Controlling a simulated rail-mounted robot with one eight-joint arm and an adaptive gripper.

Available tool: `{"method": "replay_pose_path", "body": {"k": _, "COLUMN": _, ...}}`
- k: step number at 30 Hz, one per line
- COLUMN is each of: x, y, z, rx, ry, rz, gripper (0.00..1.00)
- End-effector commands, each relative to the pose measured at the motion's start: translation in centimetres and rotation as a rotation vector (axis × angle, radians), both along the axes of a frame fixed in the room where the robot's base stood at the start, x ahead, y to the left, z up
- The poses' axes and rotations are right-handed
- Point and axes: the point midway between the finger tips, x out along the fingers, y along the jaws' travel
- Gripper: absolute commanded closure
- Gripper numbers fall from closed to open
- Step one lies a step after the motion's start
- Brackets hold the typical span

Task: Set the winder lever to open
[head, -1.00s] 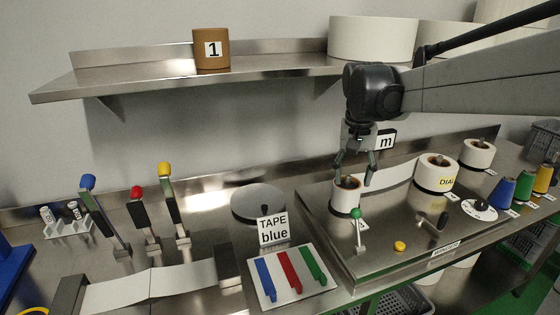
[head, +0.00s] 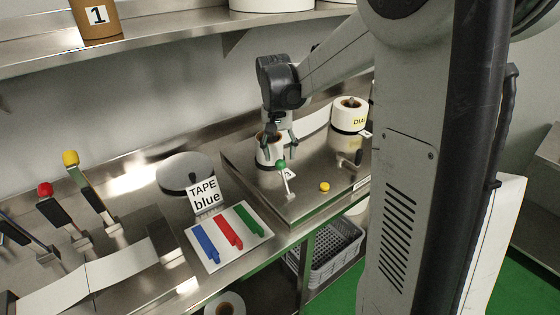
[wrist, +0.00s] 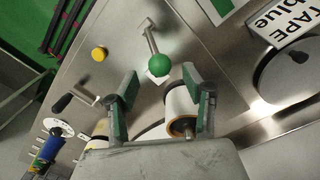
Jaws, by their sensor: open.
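The lever with a round green knob (head: 281,164) stands on the steel machine deck, tilted, its metal stem rising from a small base. I take it for the winder lever; no open mark is readable. The green knob (wrist: 159,65) shows in the wrist view just ahead of and between my fingertips, with no grip on it. My gripper (head: 279,146) is open, pointing down just above and behind the knob, beside a white roll (head: 268,150). In the wrist view, my right-hand finger overlaps the white roll (wrist: 180,105); contact cannot be told.
A yellow button (head: 325,187) and a black crank handle (head: 353,160) are right of the lever. A DIAL-labelled roll (head: 348,115) stands behind. The deck between knob and button is clear.

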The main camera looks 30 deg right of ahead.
Motion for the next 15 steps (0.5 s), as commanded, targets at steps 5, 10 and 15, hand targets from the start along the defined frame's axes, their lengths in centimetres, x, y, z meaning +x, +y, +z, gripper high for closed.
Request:
{"method": "replay_pose_path", "body": {"k": 5, "x": 0.0, "y": -0.1, "z": -2.3, "rx": 0.000, "ry": 0.000, "rz": 0.000, "gripper": 0.55}}
{"method": "replay_pose_path", "body": {"k": 10, "x": -0.1, "y": -0.2, "z": -3.3, "rx": 0.000, "ry": 0.000, "rz": 0.000, "gripper": 0.55}}
{"method": "replay_pose_path", "body": {"k": 15, "x": -0.1, "y": -0.2, "z": -3.6, "rx": 0.000, "ry": 0.000, "rz": 0.000, "gripper": 0.55}}
